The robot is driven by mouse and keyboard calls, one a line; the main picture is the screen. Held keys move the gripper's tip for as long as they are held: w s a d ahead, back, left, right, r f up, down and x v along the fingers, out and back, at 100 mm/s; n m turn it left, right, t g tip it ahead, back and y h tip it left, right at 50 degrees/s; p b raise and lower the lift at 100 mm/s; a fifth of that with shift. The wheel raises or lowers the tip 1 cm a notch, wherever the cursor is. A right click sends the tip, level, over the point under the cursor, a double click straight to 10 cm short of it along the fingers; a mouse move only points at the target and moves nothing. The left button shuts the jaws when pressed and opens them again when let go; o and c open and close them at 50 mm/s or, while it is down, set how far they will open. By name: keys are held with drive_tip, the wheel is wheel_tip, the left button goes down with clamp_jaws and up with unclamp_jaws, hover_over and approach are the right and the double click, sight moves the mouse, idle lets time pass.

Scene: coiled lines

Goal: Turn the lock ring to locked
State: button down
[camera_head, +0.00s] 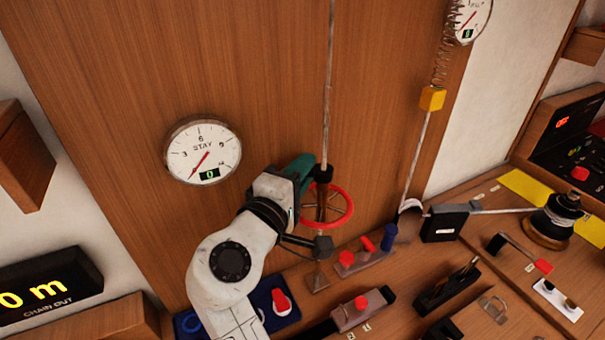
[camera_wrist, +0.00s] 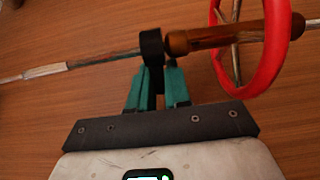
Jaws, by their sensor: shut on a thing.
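The lock ring is a black collar (camera_head: 322,174) on the upright stay rod, just above a red handwheel (camera_head: 351,208). In the wrist view the black collar (camera_wrist: 152,46) sits between the grey rod (camera_wrist: 100,60) and a brown barrel (camera_wrist: 215,37). My gripper (camera_head: 308,170) has teal fingers and comes in from the left. In the wrist view my gripper (camera_wrist: 157,82) has its fingers closed on the lower part of the collar. The fingertips partly hide the collar. I see no readable mark showing its locked or unlocked position.
A round STAY gauge (camera_head: 203,151) on the wooden panel has its needle at the low end and a display of 0. The red handwheel is close beside my fingers. Red-handled fittings (camera_head: 367,244) and a blue tray (camera_head: 262,299) lie on the bench below.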

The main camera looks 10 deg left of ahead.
drive_tip(key=shift+w+f+m+g+h+b, duration=0.1)
drive_tip(key=shift+w+m+g+h+b, duration=0.15)
drive_tip(key=shift+m+g+h+b, duration=0.45)
drive_tip(key=shift+w+m+g+h+b, duration=0.25)
drive_tip(key=shift+m+h+b, duration=0.55)
drive_tip(key=shift+h, duration=0.6)
drive_tip(key=c, duration=1.2)
unclamp_jaws()
drive_tip(key=shift+o, duration=0.2)
drive_tip(key=shift+s, duration=0.15)
drive_tip(key=b+v, duration=0.2)
drive_tip(key=v, duration=0.8)
drive_tip(key=shift+s+a, duration=0.2)
drive_tip(key=shift+a, duration=0.05)
